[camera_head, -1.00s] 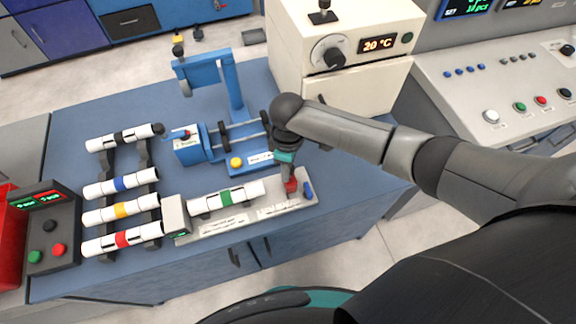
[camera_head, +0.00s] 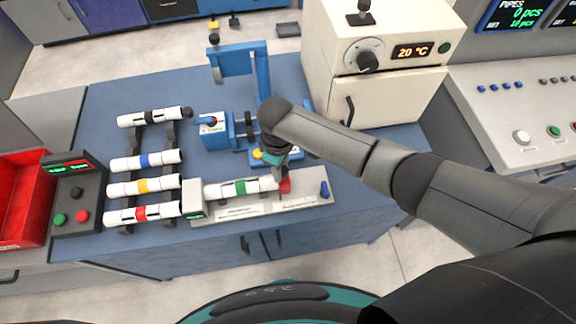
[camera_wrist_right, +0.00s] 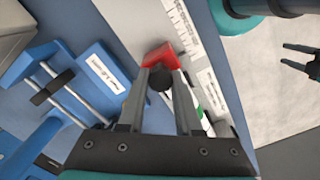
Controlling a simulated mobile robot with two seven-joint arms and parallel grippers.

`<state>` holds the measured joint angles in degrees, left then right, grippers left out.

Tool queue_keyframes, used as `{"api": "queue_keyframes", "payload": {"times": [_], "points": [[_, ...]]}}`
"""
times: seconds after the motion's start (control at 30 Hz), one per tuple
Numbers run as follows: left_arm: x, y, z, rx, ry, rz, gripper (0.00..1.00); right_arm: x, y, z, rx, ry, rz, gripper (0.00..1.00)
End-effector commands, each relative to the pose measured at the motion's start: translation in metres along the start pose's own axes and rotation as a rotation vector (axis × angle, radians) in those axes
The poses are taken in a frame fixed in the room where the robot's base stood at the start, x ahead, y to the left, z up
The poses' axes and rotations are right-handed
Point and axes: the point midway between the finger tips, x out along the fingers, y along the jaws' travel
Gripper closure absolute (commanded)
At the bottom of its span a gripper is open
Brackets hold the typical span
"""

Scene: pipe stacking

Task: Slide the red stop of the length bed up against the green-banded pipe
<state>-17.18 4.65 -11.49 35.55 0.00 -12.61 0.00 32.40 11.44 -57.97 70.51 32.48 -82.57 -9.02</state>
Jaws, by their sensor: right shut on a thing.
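The length bed (camera_head: 305,198) lies along the bench's front edge. The green-banded pipe (camera_head: 222,190) lies in it; its green band shows in part in the right wrist view (camera_wrist_right: 198,110). The red stop (camera_head: 285,186) sits at the pipe's right end; my gripper hides whether they touch. It is also in the right wrist view (camera_wrist_right: 160,54). My right gripper (camera_head: 283,174) reaches down from above, shut on the stop's dark knob (camera_wrist_right: 160,78). My left gripper (camera_wrist_right: 298,60) shows only at the wrist view's right edge, fingers apart and empty, over the floor.
A rack (camera_head: 170,133) holds several banded pipes at the left. A blue fixture (camera_head: 220,132) stands just behind the bed, close to my right arm. A cream oven (camera_head: 385,90) is at the back right. A blue handle (camera_head: 324,189) is at the bed's right end.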

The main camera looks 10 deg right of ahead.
Motion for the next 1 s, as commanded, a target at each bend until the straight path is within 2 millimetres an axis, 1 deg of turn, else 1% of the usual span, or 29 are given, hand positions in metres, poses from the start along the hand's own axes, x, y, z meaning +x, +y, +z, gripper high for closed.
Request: {"api": "queue_keyframes", "payload": {"times": [0.03, 0.17, 0.2, 0.43, 0.47, 0.77, 0.87, 0.97, 1.0], "points": [[0.000, 0.000, 0.000, 0.000, 0.000, 0.000, 0.50, -0.002, -0.011, -0.010, -0.012, 0.026, -0.019, 1.00], [0.000, 0.000, 0.000, -0.001, 0.000, 0.000, 0.50, -0.002, -0.011, -0.010, -0.014, 0.028, -0.020, 1.00], [0.000, 0.000, 0.000, -0.001, 0.000, 0.000, 0.50, -0.002, -0.012, -0.010, -0.014, 0.028, -0.020, 0.65], [0.000, 0.001, 0.000, -0.002, 0.000, 0.001, 0.50, -0.002, -0.010, -0.008, -0.012, 0.023, -0.018, 0.39], [0.000, 0.001, 0.000, -0.002, 0.000, 0.001, 0.50, -0.002, -0.010, -0.008, -0.012, 0.022, -0.017, 0.37], [-0.001, 0.001, 0.000, -0.002, 0.000, 0.001, 0.50, -0.004, -0.007, -0.006, -0.009, 0.018, -0.013, 0.37], [-0.003, 0.001, 0.000, -0.002, 0.000, 0.001, 0.50, -0.013, -0.007, -0.006, -0.009, 0.018, -0.013, 0.37], [-0.007, 0.001, -0.001, -0.002, 0.000, 0.001, 0.50, -0.029, -0.006, -0.006, -0.010, 0.020, -0.012, 0.37], [-0.009, 0.001, -0.001, -0.002, 0.000, 0.001, 0.50, -0.037, -0.006, -0.006, -0.011, 0.020, -0.011, 0.37]]}}
